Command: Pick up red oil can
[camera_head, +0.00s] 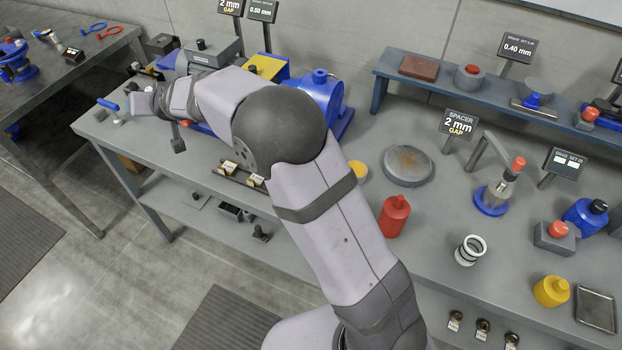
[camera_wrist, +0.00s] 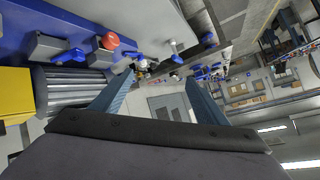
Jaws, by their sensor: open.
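The red oil can (camera_head: 394,217) stands upright on the grey workbench (camera_head: 440,215), just right of my arm in the head view. It is a squat bottle with a short narrow neck. I cannot make it out in the wrist view. My gripper (camera_wrist: 158,88) is open, with its two blue-grey fingers spread and nothing between them. In the head view my wrist is over the far left end of the bench, well away from the can, and the fingers are hard to make out there.
A round grey plate (camera_head: 408,166) lies behind the can. A white ringed cylinder (camera_head: 470,250) stands to its right. A blue oil can (camera_head: 583,216) and a yellow oil can (camera_head: 551,291) are farther right. A raised shelf (camera_head: 440,93) runs along the back.

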